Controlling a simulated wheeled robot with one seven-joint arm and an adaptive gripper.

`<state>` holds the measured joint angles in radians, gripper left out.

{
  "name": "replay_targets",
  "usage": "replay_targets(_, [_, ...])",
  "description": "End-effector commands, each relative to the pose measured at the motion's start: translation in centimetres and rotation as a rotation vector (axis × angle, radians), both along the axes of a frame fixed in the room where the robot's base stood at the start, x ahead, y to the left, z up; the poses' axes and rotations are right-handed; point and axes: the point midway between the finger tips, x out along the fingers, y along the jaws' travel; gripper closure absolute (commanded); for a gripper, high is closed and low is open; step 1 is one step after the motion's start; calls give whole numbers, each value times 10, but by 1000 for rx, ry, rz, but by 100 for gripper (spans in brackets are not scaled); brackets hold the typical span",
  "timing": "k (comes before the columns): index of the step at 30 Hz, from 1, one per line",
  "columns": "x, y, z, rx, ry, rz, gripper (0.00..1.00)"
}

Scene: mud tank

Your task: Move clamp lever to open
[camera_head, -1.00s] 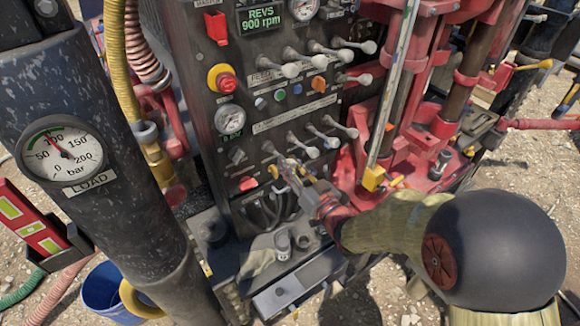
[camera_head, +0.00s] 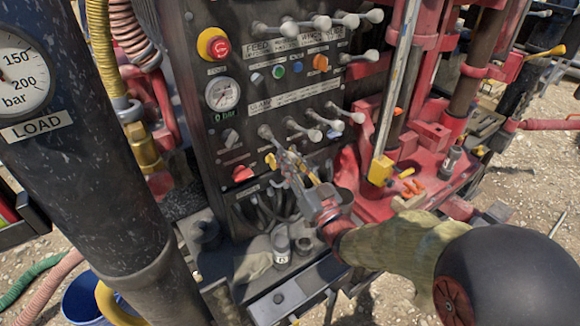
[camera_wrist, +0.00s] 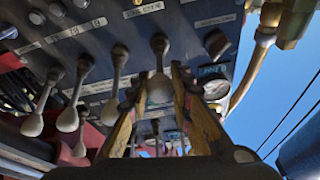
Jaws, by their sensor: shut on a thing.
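The clamp lever is the leftmost of the lower row on the dark control panel (camera_head: 235,60); its base (camera_head: 265,132) shows just above my gripper. My gripper (camera_head: 287,160) is shut on this lever, and its yellowish fingers hide much of the handle in the head view. In the wrist view, the lever's pale knob (camera_wrist: 160,88) sits between the two fingers of my gripper (camera_wrist: 164,88). The label above the row is partly legible as CLAMP.
Other lower-row levers (camera_head: 315,135) stand close to the right of my gripper. A pressure gauge (camera_head: 222,94) is above left, with a green 0 bar readout (camera_head: 222,116). A red switch (camera_head: 242,174) is left of my gripper. Red machinery (camera_head: 435,135) stands at right.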

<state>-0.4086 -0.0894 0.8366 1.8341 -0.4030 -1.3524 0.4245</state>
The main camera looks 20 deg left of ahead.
Motion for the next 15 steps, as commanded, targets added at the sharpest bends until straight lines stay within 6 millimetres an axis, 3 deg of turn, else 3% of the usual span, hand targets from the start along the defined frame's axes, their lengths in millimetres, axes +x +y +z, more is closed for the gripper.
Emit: replay_targets(15, [2,2,-20,102,-88,0,100])
